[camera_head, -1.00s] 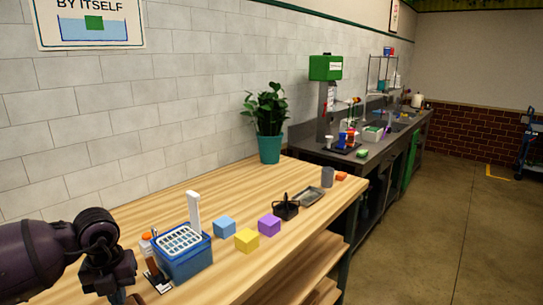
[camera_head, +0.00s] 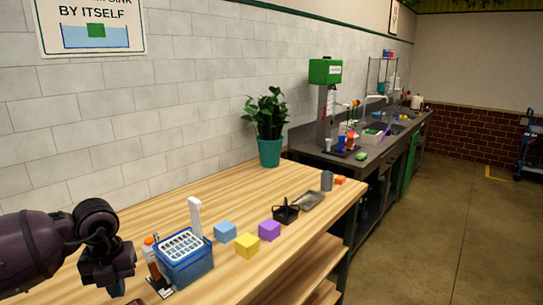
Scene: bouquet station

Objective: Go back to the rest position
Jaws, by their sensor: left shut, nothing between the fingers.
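My left arm comes in from the left edge over the wooden table (camera_head: 150,205). My left gripper (camera_head: 116,290) points down at the lower left, shut and empty. It is to the left of the blue basket (camera_head: 187,266) with a white grid top, apart from it in the picture. Its fingertips are small and dark here. My right gripper is not in view.
A blue cube (camera_head: 225,231), a yellow cube (camera_head: 247,245) and a purple cube (camera_head: 269,230) stand right of the basket. Behind them are a black holder (camera_head: 286,212), a grey tray (camera_head: 312,200) and a grey cup (camera_head: 327,180). A potted plant (camera_head: 269,152) stands by the wall.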

